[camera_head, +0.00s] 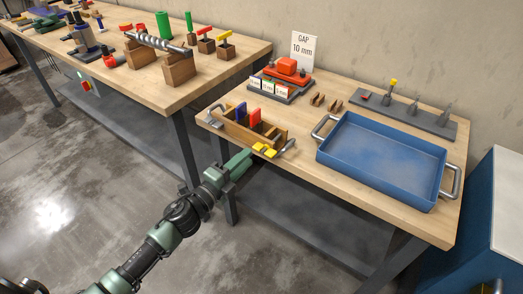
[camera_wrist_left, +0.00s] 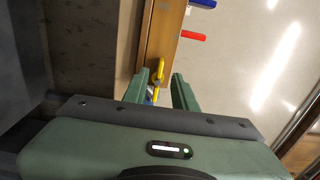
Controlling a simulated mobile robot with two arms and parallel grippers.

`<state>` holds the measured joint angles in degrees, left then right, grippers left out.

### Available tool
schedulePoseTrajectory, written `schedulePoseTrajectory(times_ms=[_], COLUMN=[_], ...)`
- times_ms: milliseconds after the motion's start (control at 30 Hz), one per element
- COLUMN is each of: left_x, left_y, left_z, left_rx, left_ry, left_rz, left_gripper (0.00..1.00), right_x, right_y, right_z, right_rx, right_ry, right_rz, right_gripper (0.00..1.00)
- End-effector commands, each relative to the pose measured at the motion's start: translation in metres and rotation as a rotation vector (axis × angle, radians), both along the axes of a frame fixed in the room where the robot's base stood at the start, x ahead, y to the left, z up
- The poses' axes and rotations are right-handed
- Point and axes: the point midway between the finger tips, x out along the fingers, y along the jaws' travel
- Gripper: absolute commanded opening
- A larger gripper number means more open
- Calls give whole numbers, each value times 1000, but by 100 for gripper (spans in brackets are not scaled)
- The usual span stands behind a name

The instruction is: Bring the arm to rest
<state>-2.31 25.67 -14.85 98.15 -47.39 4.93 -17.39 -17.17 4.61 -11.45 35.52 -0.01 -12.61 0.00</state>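My left arm comes in from the lower left in the head view. Its green left gripper (camera_head: 240,162) is in front of the near table, close to the front edge at the wooden holder (camera_head: 237,132). In the left wrist view the two green fingers of the left gripper (camera_wrist_left: 164,90) stand apart with a gap between them. Nothing is held; a yellow piece (camera_wrist_left: 160,69) shows beyond the fingertips. My right gripper is not in view.
The near table holds the wooden holder with blue and red pieces, a blue tray (camera_head: 328,158), a grey peg rack (camera_head: 430,124) and a "GAP 10 mm" sign (camera_head: 303,48). A second workbench (camera_head: 215,80) with tools stands at the upper left. Concrete floor (camera_head: 70,190) is free at left.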

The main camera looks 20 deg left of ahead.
Motion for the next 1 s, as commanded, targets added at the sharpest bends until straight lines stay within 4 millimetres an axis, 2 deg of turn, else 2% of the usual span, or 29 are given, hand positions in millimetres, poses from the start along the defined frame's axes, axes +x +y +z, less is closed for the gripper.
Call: schedulePoseTrajectory(times_ms=[367, 467, 567, 667, 700, 767, 800, 867, 900, 967, 1000], left_x=[0, 0, -4, -19, -29, -48, -62, -87, -104, -135, -156], left_y=[0, 5, 18, 36, 43, 53, 57, 64, 67, 71, 73], left_z=[-1, -17, -60, -126, -155, -197, -224, -263, -288, -323, -345], left_rx=[-1, -26, -96, -199, -244, -309, -352, -411, -450, -504, -538], left_ry=[3, 42, 148, 306, 376, 477, 541, 635, 697, 786, 844], left_rz=[1, 21, 77, 169, 211, 277, 321, 390, 437, 509, 558], left_gripper=[27, 27, 27, 27, 27, 27, 27, 27, 27, 27, 27], right_x=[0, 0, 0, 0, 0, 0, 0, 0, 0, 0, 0], right_y=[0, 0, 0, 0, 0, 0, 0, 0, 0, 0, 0], right_z=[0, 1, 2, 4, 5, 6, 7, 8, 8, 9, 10], right_rx=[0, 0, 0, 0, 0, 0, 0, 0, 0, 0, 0], right_ry=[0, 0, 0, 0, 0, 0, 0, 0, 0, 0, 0], right_rz=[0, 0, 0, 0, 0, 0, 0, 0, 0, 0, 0], right_gripper=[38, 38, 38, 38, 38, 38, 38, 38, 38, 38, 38])
